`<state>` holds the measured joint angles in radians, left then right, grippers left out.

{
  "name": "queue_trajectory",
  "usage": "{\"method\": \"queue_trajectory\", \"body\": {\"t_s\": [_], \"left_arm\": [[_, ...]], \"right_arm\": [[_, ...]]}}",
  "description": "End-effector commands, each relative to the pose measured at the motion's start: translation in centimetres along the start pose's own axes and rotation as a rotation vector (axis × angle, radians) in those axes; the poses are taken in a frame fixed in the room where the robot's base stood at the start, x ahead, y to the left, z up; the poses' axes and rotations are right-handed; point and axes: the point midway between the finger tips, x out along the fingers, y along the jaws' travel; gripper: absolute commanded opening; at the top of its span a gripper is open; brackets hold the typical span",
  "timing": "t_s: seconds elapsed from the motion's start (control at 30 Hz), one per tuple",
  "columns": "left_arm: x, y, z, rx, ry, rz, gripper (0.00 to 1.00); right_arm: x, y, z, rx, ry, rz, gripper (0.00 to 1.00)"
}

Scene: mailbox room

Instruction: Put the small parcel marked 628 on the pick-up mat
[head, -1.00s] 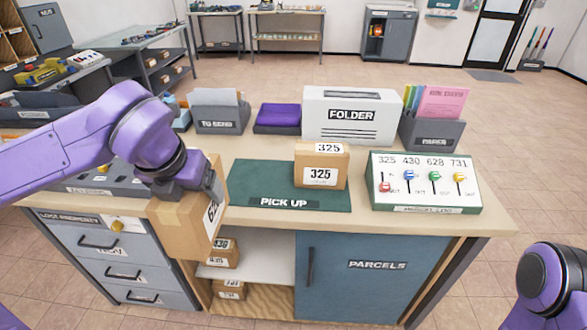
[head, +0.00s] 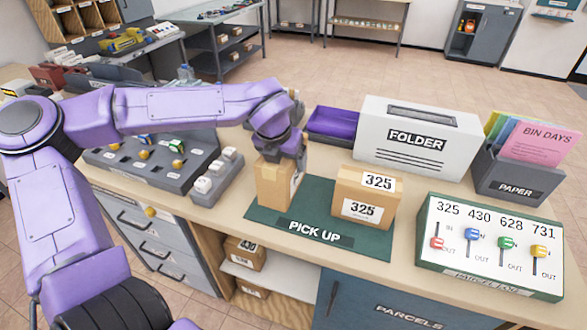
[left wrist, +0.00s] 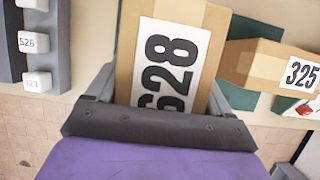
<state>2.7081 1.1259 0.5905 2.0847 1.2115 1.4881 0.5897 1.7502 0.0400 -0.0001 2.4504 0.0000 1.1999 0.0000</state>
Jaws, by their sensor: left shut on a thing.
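The small parcel marked 628 (left wrist: 168,62) is a brown cardboard box with a white label, held between the fingers of my left gripper (left wrist: 155,100) in the left wrist view. In the head view my left gripper (head: 280,152) is shut on this parcel (head: 274,186) from above. The parcel is upright over the left end of the green pick-up mat (head: 318,252). I cannot tell whether its base touches the mat. Its 628 label is hidden in the head view. My right gripper is not in view.
Another parcel marked 325 (head: 365,197) stands on the mat's right part. A purple tray (head: 331,127) and white folder box (head: 418,140) stand behind. A lever board (head: 490,245) is at right, a grey switch block (head: 216,177) at left. More parcels (head: 245,253) sit on the shelf below.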

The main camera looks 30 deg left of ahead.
Motion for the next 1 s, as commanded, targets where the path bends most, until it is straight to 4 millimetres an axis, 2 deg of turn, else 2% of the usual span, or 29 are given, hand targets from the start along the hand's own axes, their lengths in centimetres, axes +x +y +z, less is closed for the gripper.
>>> {"method": "queue_trajectory", "body": {"t_s": [0.1, 0.33, 0.5, 0.83, 0.87, 0.9, 1.0], "left_arm": [[2.7, 0.0, 0.8, 0.001, 0.002, 0.002, 0.26], [5.1, 0.0, 1.6, 0.001, -0.001, 0.000, 0.26], [7.7, 0.0, 0.6, 0.002, -0.001, -0.001, 0.26], [8.2, 0.0, 0.3, 0.000, -0.004, -0.001, 0.26], [8.2, 0.0, 0.3, 0.000, -0.001, 0.000, 0.91], [8.2, 0.0, 0.3, 0.000, -0.001, 0.000, 1.00], [8.2, 0.0, 0.3, 0.000, -0.001, 0.000, 1.00]], "right_arm": [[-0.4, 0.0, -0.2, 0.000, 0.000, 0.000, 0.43], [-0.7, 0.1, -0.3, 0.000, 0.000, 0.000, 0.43], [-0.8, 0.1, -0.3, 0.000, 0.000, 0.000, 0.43], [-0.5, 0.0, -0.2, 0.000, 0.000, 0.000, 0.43], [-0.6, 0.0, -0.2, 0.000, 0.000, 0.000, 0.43], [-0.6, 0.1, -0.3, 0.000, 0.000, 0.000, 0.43], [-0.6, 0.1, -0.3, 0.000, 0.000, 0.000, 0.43]]}}
